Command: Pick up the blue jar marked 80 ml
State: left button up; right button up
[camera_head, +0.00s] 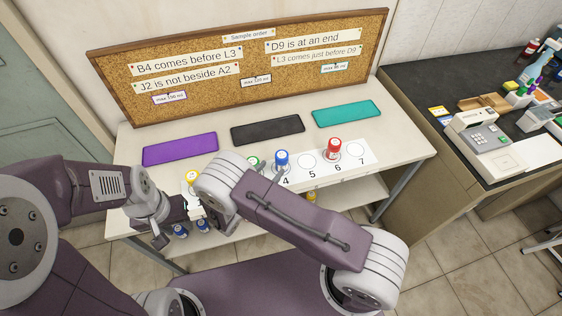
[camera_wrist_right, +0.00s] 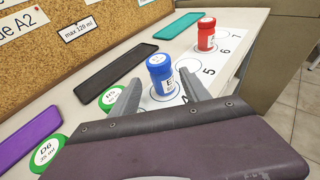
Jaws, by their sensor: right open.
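A blue jar (camera_head: 281,158) stands upright on the numbered white strip, by the number 4. It also shows in the right wrist view (camera_wrist_right: 160,76), with a white label whose volume I cannot read. My right gripper (camera_head: 272,171) is open and empty just in front of this jar. In the wrist view its fingers point toward the jar, one on each side. Whether they touch it I cannot tell. My left gripper (camera_head: 163,236) is at the left front of the table; its jaws are unclear. Two more blue-capped jars (camera_head: 180,231) (camera_head: 203,226) show low down near it.
A green-lidded jar (camera_wrist_right: 111,98) stands close left of the blue jar, another green-lidded one (camera_wrist_right: 47,152) further left. A red jar (camera_head: 334,148) stands near number 6, a yellow-lidded jar (camera_head: 192,177) at left. Purple (camera_head: 180,149), black (camera_head: 268,130) and teal (camera_head: 346,114) mats lie behind.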

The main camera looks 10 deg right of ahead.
aim_at(279, 160)
jog(key=shift+x, duration=1.05)
jog(key=shift+d, duration=0.1)
jog(key=x, duration=0.1)
jog(key=p+x, duration=0.1)
jog(key=x, duration=0.2)
jog(key=shift+w+d+r+p, duration=0.25)
jog(key=shift+w+p, duration=0.15)
jog(key=shift+w, duration=0.05)
jog(key=shift+w+d+f, duration=0.1)
jog(key=shift+w, duration=0.05)
jog(key=shift+c, duration=0.3)
jog(key=c, duration=0.5)
grip_shut()
